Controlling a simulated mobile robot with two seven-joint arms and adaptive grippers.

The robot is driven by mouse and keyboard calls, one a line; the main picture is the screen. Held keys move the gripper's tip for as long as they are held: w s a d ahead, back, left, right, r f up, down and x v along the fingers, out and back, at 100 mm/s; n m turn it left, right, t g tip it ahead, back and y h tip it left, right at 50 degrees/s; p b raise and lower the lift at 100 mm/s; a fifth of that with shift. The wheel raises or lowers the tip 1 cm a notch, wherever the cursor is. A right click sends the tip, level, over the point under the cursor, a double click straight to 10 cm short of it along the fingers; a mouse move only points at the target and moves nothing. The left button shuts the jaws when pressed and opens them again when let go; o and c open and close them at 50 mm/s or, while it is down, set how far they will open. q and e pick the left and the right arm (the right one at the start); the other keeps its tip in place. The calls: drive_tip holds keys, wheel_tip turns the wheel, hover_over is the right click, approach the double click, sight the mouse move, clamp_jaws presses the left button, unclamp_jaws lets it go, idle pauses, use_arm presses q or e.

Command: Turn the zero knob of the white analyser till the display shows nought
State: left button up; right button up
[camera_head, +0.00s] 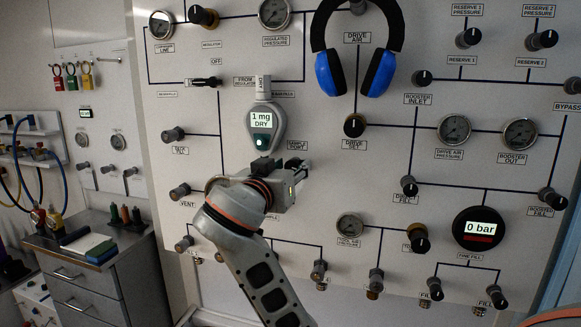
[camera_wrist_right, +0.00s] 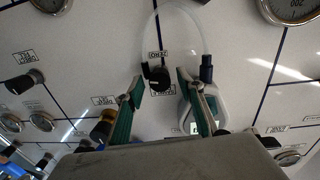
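The white analyser (camera_head: 262,112) hangs on the panel in the head view. Its display (camera_head: 261,119) reads 1 mg, DRY, and a green patch shows below it. My right gripper (camera_head: 296,172) is just below and to the right of it, near the panel. In the right wrist view, which is upside down, its two green-lined fingers (camera_wrist_right: 160,88) are apart. The analyser's white body (camera_wrist_right: 213,105) is partly hidden behind one finger. My left gripper is out of view.
The panel carries many knobs and gauges close by. A clear looped tube (camera_wrist_right: 205,30) runs near the analyser. Blue earmuffs (camera_head: 329,74) hang at the upper middle. A round 0 bar display (camera_head: 480,240) is at the right. A grey cabinet (camera_head: 90,285) stands at the lower left.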

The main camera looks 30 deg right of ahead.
clamp_jaws()
drive_tip(key=shift+n, duration=1.7)
unclamp_jaws()
